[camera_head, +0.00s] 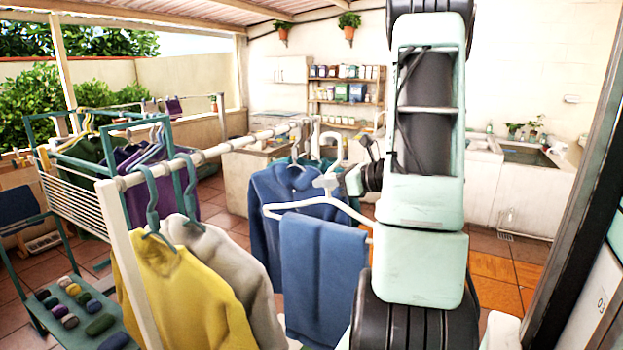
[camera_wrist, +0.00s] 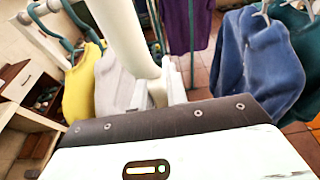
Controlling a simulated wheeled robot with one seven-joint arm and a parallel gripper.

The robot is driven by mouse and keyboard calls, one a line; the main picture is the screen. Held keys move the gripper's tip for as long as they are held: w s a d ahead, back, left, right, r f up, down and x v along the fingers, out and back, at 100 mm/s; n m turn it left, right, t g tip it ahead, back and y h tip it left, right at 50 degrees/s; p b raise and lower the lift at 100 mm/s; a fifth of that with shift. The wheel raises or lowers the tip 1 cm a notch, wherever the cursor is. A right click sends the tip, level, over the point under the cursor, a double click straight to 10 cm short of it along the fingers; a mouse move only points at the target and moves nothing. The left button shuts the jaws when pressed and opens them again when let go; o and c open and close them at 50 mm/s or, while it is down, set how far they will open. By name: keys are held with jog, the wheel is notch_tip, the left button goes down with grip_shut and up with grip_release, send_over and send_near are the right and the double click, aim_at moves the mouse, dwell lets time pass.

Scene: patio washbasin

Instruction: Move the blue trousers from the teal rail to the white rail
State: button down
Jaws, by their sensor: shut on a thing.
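The blue trousers (camera_head: 322,275) hang folded over a white hanger (camera_head: 290,208) in the head view. My gripper (camera_head: 328,182) is shut on this hanger near its neck, so the trousers hang below it. The hanger's hook (camera_head: 332,140) rises just right of the white rail's far end; I cannot tell whether they touch. The white rail (camera_head: 222,148) runs from the near left post toward the back. The teal rail (camera_head: 82,165) is on the rack at the left. The wrist view shows my gripper's housing and a blurred white bar (camera_wrist: 125,40); no trousers are recognisable there.
On the white rail hang a yellow garment (camera_head: 185,295), a grey one (camera_head: 225,270) and a blue top (camera_head: 285,190). A gap lies between the grey garment and the blue top. Purple and green clothes hang on the teal rack. A teal bench (camera_head: 85,320) stands lower left.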

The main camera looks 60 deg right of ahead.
jog(key=shift+r, duration=0.3)
jog(key=r+b+x, duration=0.2)
jog(key=x, duration=0.9)
jog(key=w+r+b+x, duration=0.1)
jog(key=r+b+x, duration=0.1)
jog(key=x, duration=1)
jog(key=shift+r+b, duration=0.2)
jog(key=shift+b, duration=0.1)
jog(key=shift+w+d, duration=0.1)
jog(key=shift+w+b, duration=0.35)
jog(key=shift+w, duration=1.75)
jog(key=shift+f, duration=0.2)
